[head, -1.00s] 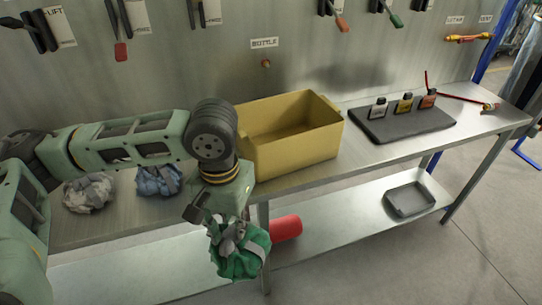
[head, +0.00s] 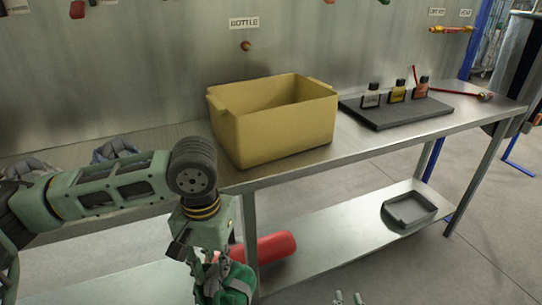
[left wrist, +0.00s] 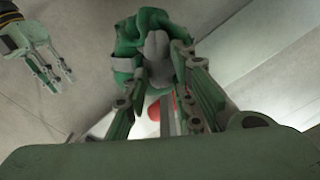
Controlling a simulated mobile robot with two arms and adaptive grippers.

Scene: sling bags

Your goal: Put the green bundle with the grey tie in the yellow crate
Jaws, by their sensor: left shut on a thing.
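The green bundle with the grey tie (head: 238,283) is in my left gripper (head: 220,272), low in front of the bench at the bottom of the head view. In the left wrist view the bundle (left wrist: 140,38) sits between the two fingers, which close on its grey tie. The yellow crate (head: 275,137) stands upright on the bench, above and right of the bundle, apart from it. The visible part of its inside looks empty. My right gripper (head: 348,297) shows only its fingertips at the bottom edge; in the left wrist view (left wrist: 54,72) its fingers are apart and empty.
A grey bundle (head: 30,168) and a blue one (head: 115,149) lie on the bench at left, partly hidden by my arm. A dark board (head: 400,113) with small bottles is right of the crate. A red cylinder (head: 270,247) and grey tray (head: 410,210) lie on the lower shelf.

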